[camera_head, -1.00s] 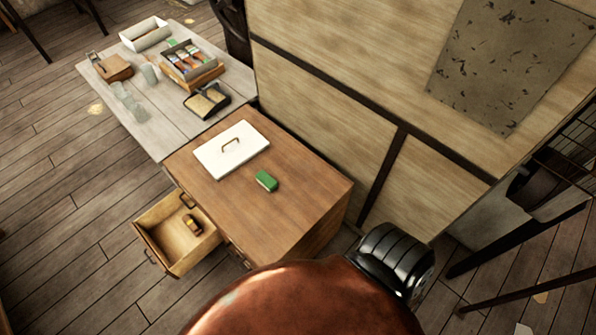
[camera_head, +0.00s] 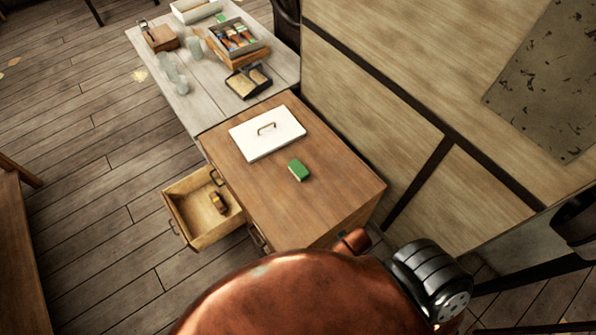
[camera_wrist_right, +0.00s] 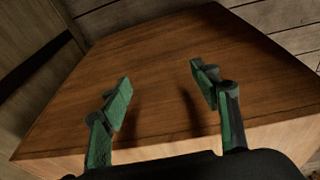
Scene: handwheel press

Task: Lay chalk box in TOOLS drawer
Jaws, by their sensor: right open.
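The chalk box, a small green box (camera_head: 298,170), lies on top of the wooden cabinet (camera_head: 335,200), beside a white lid with a handle (camera_head: 267,133). An open drawer (camera_head: 178,216) sticks out of the cabinet's left side, with a small brown and yellow object (camera_head: 217,202) inside. No drawer label is readable. My right gripper (camera_wrist_right: 158,90) is open and empty above a bare wooden top in the right wrist view; the green box does not show there. The right gripper is hidden in the head view behind my copper-coloured arm. My left gripper is not in view.
A grey plank table (camera_head: 185,100) adjoins the cabinet, holding an open box of tools (camera_head: 238,40), a black tray (camera_head: 248,82), glasses (camera_head: 177,80) and a wooden block (camera_head: 160,37). A panelled wall (camera_head: 380,60) stands close along the right. The floor left of the drawer is clear.

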